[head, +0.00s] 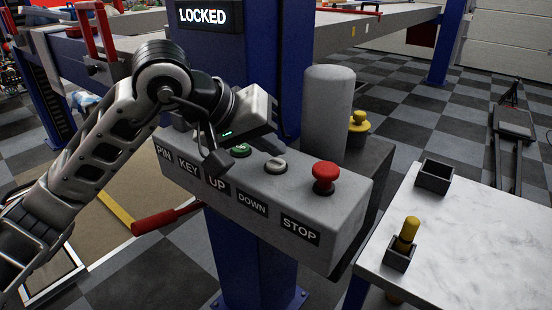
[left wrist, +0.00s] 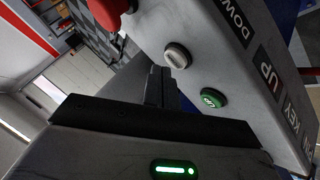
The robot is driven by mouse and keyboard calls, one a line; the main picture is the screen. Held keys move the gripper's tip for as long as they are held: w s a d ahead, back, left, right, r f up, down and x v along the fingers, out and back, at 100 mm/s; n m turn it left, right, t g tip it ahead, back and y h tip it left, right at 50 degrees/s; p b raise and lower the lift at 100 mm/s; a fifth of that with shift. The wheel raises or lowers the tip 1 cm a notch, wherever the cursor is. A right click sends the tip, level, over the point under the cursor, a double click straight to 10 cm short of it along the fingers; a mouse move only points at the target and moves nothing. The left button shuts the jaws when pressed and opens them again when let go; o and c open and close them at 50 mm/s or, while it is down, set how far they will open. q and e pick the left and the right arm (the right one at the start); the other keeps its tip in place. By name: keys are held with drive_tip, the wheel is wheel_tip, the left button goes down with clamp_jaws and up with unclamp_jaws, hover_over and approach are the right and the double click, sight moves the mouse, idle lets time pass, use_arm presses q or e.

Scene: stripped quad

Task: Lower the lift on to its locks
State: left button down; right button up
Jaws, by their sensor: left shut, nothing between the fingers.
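The grey control box (head: 255,205) on the blue post carries the labels PIN, KEY, UP, DOWN and STOP. The green UP button (head: 240,150), pale DOWN button (head: 275,166) and red STOP button (head: 325,176) are on its top. A sign (head: 203,16) above reads LOCKED. My left gripper (head: 268,120) is over the box, behind the UP and DOWN buttons in the head view. In the left wrist view its shut fingers (left wrist: 159,80) are empty, close to the DOWN button (left wrist: 177,55); contact is unclear. The UP button (left wrist: 212,99) is to their right. The PIN and KEY positions are hidden by my arm.
A marble-topped table (head: 480,230) at right holds an empty dark holder (head: 434,176) and another holder (head: 398,258) with a yellow peg (head: 407,234). A grey cylinder (head: 327,110) and yellow knob (head: 358,122) stand behind the box. A red-handled lever (head: 165,218) sticks out left.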

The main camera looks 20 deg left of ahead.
sight(270, 165)
use_arm(q)
drive_tip(key=shift+r, duration=0.25)
drive_tip(key=shift+r+p, duration=1.55)
drive_tip(key=shift+r, duration=0.9)
drive_tip(key=shift+f, duration=0.1)
